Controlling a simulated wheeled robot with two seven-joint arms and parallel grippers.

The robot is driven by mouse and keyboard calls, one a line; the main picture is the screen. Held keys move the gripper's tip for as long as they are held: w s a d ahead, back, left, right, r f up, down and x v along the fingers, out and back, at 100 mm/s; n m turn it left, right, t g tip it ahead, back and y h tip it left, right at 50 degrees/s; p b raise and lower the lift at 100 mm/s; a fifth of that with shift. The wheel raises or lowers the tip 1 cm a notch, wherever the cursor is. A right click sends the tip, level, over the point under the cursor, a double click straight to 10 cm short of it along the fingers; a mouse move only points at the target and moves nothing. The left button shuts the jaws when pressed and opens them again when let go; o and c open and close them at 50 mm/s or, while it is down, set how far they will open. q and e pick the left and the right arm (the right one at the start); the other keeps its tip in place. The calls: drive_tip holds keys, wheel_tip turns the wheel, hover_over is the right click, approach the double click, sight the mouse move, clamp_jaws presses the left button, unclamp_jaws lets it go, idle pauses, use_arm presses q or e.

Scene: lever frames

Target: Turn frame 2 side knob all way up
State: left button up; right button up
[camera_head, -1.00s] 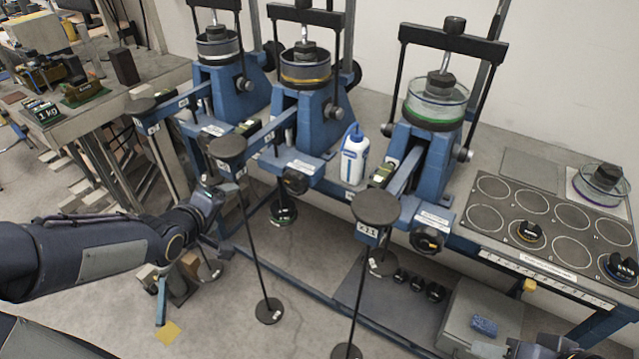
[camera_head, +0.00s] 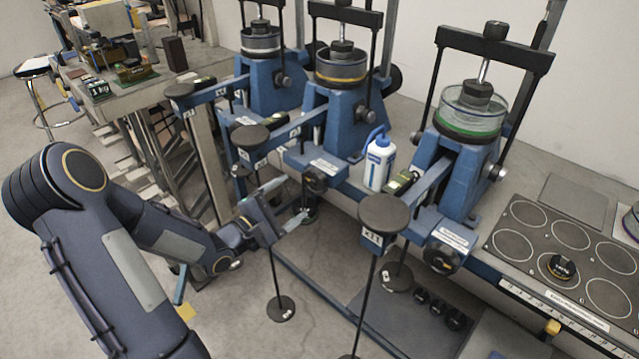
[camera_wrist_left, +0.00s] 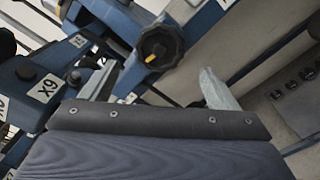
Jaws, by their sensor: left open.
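The middle lever frame, which I take as frame 2, has a blue tower (camera_head: 335,120) with a yellow-banded dish. A black knob (camera_head: 314,181) is at its front end, partly behind my gripper. In the left wrist view this lobed black knob (camera_wrist_left: 160,47) has a yellow mark on its lower left. Another small dark knob (camera_head: 360,116) is on the tower's side. My left gripper (camera_head: 283,206) is open and empty, in front of and below the front knob. In the left wrist view its fingertips (camera_wrist_left: 157,78) are apart, with the knob beyond the gap. My right gripper is not in view.
An x9-labelled lever end (camera_wrist_left: 45,88) is left of my fingers. A round black plate on a rod (camera_head: 250,137) stands close by. A white bottle (camera_head: 379,163) stands right of the middle frame. Another round plate (camera_head: 384,214) is further right.

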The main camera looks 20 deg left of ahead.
sight(312, 184)
use_arm(q)
drive_tip(key=b+x, duration=0.3)
drive_tip(key=x, duration=0.5)
drive_tip(key=shift+w+d+f, duration=0.1)
drive_tip(key=shift+w+d, duration=0.1)
drive_tip(key=shift+w, duration=0.25)
drive_tip(key=shift+c, duration=0.8)
drive_tip(key=c, duration=1.1)
